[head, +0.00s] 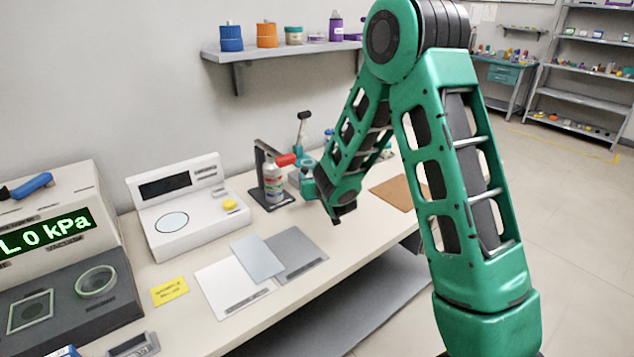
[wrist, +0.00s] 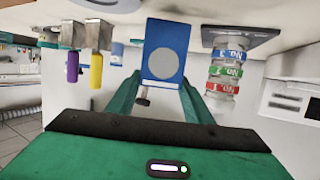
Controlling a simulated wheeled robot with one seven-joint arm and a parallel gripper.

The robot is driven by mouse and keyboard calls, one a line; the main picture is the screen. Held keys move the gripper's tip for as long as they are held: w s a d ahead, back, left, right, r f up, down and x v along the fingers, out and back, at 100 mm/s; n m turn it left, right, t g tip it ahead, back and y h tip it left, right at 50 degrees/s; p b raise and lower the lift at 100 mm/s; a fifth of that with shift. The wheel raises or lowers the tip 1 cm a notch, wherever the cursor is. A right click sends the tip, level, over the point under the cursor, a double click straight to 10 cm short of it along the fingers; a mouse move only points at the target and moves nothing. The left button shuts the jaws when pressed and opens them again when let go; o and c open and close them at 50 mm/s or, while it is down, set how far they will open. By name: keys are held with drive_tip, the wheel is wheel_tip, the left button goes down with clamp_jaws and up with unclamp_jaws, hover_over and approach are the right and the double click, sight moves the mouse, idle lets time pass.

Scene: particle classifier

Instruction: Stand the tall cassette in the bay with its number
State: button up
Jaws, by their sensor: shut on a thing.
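A tall blue cassette (wrist: 181,80) with a round grey disc on its face shows in the middle of the wrist view. My gripper (wrist: 162,94) is shut on it, with green fingers to either side. Its fingertips are hidden. In the head view the end of my arm is low over the bench and the cassette cannot be made out. No number can be read on the cassette. A clear stack (wrist: 222,88) with blue, green and red numbered bands is right of it in the wrist view, apart from it. I cannot make out a numbered bay.
Purple (wrist: 72,67) and yellow (wrist: 96,70) handles are left of the cassette in the wrist view. On the bench are a white instrument (head: 185,235), grey mats (head: 298,258), a yellow note (head: 170,291) and a brown mat (head: 390,193). A shelf (head: 285,49) hangs above.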

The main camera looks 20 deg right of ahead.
drive_tip(key=shift+f, duration=0.8)
drive_tip(key=o, duration=1.3)
drive_tip(key=shift+r, duration=0.1)
drive_tip(key=v, duration=1.2)
